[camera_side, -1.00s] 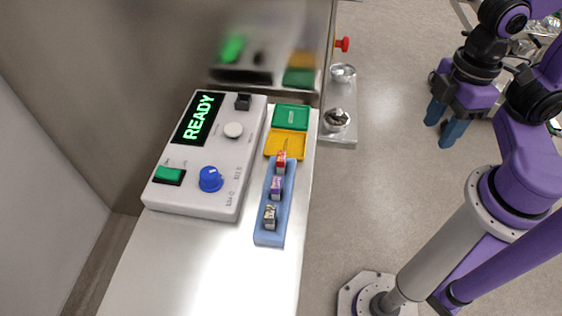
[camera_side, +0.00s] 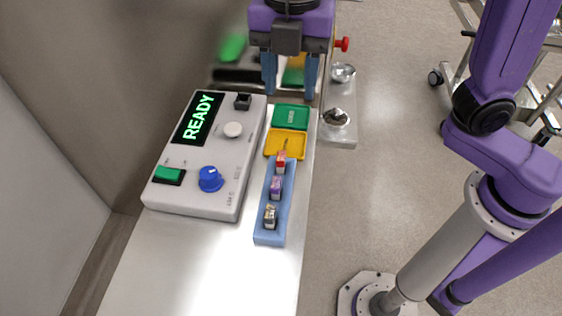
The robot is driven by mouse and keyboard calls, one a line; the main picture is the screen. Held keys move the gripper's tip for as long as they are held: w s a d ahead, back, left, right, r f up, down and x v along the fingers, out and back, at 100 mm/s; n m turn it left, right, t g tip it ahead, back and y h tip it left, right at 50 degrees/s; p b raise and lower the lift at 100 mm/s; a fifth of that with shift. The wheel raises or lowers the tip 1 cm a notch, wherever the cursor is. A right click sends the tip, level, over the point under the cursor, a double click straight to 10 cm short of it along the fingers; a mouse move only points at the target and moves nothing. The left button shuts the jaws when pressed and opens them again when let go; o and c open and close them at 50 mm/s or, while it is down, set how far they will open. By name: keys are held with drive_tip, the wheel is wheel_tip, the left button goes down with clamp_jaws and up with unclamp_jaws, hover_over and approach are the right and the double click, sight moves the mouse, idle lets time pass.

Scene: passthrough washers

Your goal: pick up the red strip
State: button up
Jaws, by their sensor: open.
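The red strip (camera_side: 281,164) is a small red piece standing at the far end of a blue rack (camera_side: 268,239), close to the yellow tray. A purple strip (camera_side: 276,187) and a white and dark strip (camera_side: 270,216) stand in the same rack, nearer the camera. My gripper (camera_side: 290,96) points down with its two blue fingers apart and empty. In the picture it is above the green tray, up and slightly right of the red strip, and well clear of it.
A white device (camera_side: 200,180) with a lit READY display and a blue knob (camera_side: 210,179) stands left of the rack. A yellow tray (camera_side: 296,149) and a green tray (camera_side: 291,116) lie beyond it. Metal bowls (camera_side: 342,72) are at the right. The near bench is bare.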

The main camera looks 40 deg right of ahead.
sight(281, 156)
drive_tip(key=shift+n, duration=0.4)
drive_tip(key=f, duration=0.5)
drive_tip(key=a+f, duration=0.1)
drive_tip(key=f, duration=1.1)
drive_tip(key=shift+w+a, duration=0.15)
clamp_jaws()
